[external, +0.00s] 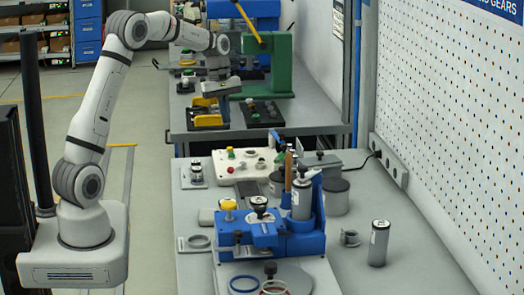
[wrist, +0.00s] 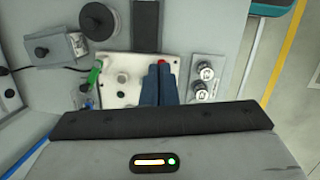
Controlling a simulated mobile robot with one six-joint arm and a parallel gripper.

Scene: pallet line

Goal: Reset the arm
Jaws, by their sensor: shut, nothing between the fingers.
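My arm rises from its white base and bends over at the top, with my gripper (external: 225,117) hanging down at its end near the far bench. In the wrist view my gripper (wrist: 159,67) shows as two blue fingers pressed together, pointing over a white panel (wrist: 122,66). Nothing is held between them. The same white panel (external: 243,172) lies on the near bench in the external view, with red and green knobs. I cannot tell the exact height of the fingertips above it.
The near bench (external: 400,272) carries a blue fixture (external: 312,243), a grey cylinder (external: 379,243) and a dark canister (external: 336,197). A green press (external: 282,66) and yellow part (external: 206,120) stand on the far bench. A pegboard wall (external: 450,110) bounds the right. Floor left of the benches is mostly clear.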

